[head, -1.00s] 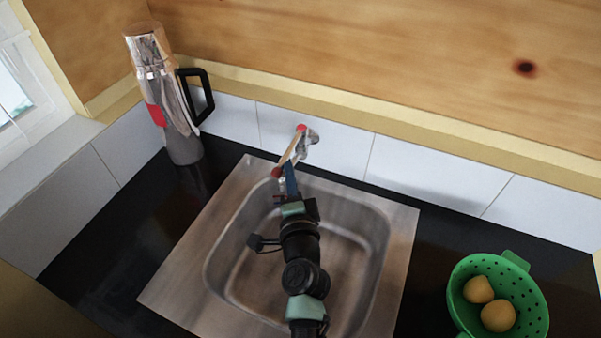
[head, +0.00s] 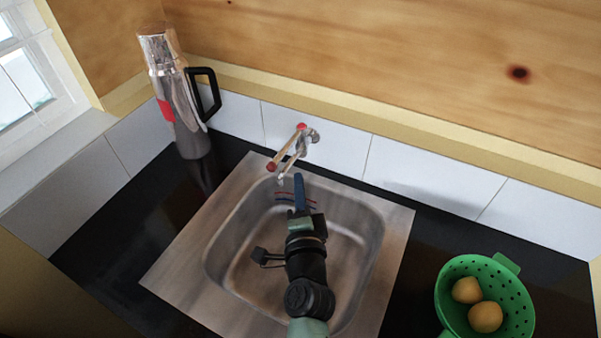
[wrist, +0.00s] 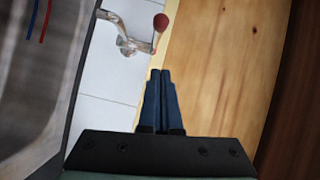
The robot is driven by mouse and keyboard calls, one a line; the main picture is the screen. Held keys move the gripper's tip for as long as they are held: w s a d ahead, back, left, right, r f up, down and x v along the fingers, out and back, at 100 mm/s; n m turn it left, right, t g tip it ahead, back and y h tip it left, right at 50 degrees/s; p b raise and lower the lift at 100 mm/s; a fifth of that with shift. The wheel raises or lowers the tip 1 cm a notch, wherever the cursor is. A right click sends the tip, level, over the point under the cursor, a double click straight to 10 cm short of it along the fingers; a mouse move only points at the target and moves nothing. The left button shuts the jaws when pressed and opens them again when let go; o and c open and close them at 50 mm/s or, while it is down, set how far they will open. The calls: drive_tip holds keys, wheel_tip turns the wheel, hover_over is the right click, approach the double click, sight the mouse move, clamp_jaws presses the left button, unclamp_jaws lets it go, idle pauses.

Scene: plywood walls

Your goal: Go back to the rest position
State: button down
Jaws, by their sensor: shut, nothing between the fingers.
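My gripper (head: 299,188) is over the far part of the steel sink (head: 232,258), just short of the tap (head: 287,152) in the head view. In the wrist view my gripper (wrist: 160,74) shows its two blue fingers pressed together with nothing between them. The tap, with its red-ended handle, is on the tiled wall behind the sink. In the wrist view the tap (wrist: 135,42) is up and to the left of the fingers, apart from them.
A steel flask with a black handle (head: 176,100) stands at the back left corner. A green colander (head: 512,291) with two round yellowish items sits on the black counter at the right. Tiles and a plywood wall close off the back; a window is at the left.

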drive_tip(key=s+a, duration=0.2)
drive_tip(key=s, duration=0.3)
wheel_tip(320, 180, up, 27)
drive_tip(key=w+n+t+y, duration=0.2)
drive_tip(key=n+t, duration=0.2)
drive_tip(key=n, duration=0.4)
drive_tip(key=s+d+r+n+t+h, duration=0.1)
drive_tip(key=s+r, duration=0.3)
drive_tip(key=r, duration=0.4)
drive_tip(key=s+d+r+n+t+h, duration=0.2)
drive_tip(key=s+r, duration=0.3)
drive_tip(key=r, duration=0.4)
drive_tip(key=s+d+r+n+t+h, duration=0.1)
drive_tip(key=s+r+n+t, duration=0.2)
drive_tip(key=r, duration=0.6)
drive_tip(key=shift+s+d, duration=0.35)
drive_tip(key=shift+s, duration=0.5)
drive_tip(key=shift+r, duration=0.1)
